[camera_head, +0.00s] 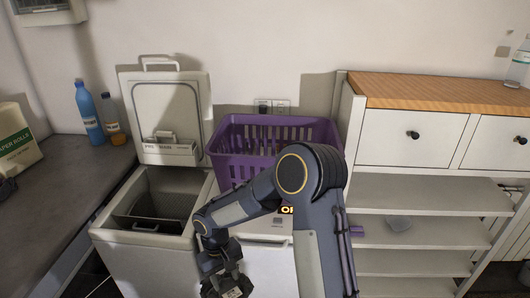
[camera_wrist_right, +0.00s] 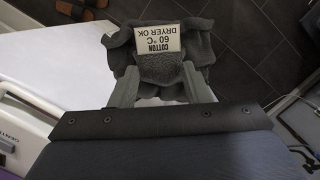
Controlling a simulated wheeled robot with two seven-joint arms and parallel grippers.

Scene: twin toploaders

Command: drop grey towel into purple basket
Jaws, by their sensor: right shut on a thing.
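The grey towel (camera_wrist_right: 197,48) hangs in my right gripper (camera_wrist_right: 162,84), pinched between both fingers. Its white label reads "COTTON 60 °C DRYER OK". In the head view, my right gripper (camera_head: 222,270) is low in front of the machines, and the label shows at the bottom edge. The purple basket (camera_head: 226,150) stands on the closed right toploader, behind my right arm, which hides part of its front and right side. The gripper is in front of the basket and below it. My left gripper is not in view.
The left toploader (camera_head: 150,252) has its lid (camera_head: 169,100) raised and its drum open. A white shelf unit (camera_head: 420,182) with drawers is at right. Dark tiled floor (camera_wrist_right: 240,60) lies below.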

